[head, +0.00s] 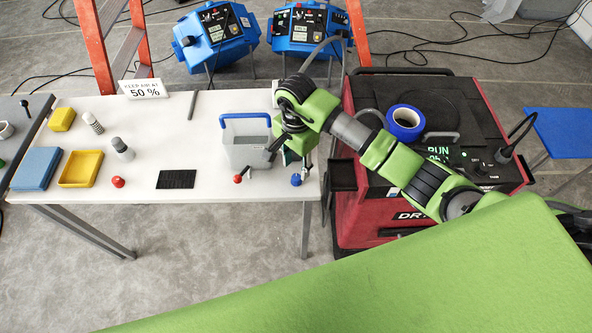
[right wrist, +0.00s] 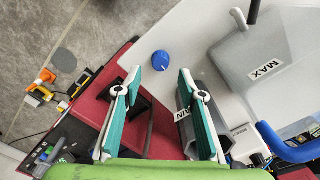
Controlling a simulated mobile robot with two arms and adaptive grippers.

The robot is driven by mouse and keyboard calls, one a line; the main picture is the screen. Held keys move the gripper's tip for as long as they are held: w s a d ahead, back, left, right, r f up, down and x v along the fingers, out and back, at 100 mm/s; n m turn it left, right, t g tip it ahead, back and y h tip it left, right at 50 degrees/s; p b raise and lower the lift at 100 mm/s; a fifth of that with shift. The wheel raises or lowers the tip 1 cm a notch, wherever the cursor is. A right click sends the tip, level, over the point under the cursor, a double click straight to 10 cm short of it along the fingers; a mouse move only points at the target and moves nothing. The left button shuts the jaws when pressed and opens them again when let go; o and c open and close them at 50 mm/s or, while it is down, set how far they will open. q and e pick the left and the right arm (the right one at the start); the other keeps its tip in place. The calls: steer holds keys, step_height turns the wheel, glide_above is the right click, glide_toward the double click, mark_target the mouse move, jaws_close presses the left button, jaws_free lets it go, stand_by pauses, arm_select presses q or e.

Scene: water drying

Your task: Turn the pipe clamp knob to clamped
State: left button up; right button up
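A blue knob (head: 296,180) is at the front right of the white table, beside a clear container (head: 250,145) with a blue handle. The blue knob also shows in the right wrist view (right wrist: 161,60), ahead of the fingertips and between their lines. A red knob (head: 238,179) is at the container's front left. No label shows which knob belongs to the pipe clamp. My right gripper (right wrist: 159,72) is open, its teal-padded fingers apart with nothing clearly held between them. In the head view, the wrist hides much of the gripper. My left gripper is not in view.
A red and black machine (head: 440,130) reading RUN stands right of the table, a blue roll (head: 406,120) on top. A yellow tray (head: 81,168), a blue box (head: 38,168) and a black mat (head: 177,179) lie on the left. The table's middle is mostly clear.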

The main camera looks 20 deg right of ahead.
mark_target(296, 177)
steer(key=shift+f+p, duration=0.45)
steer(key=shift+f, duration=2.2)
jaws_close()
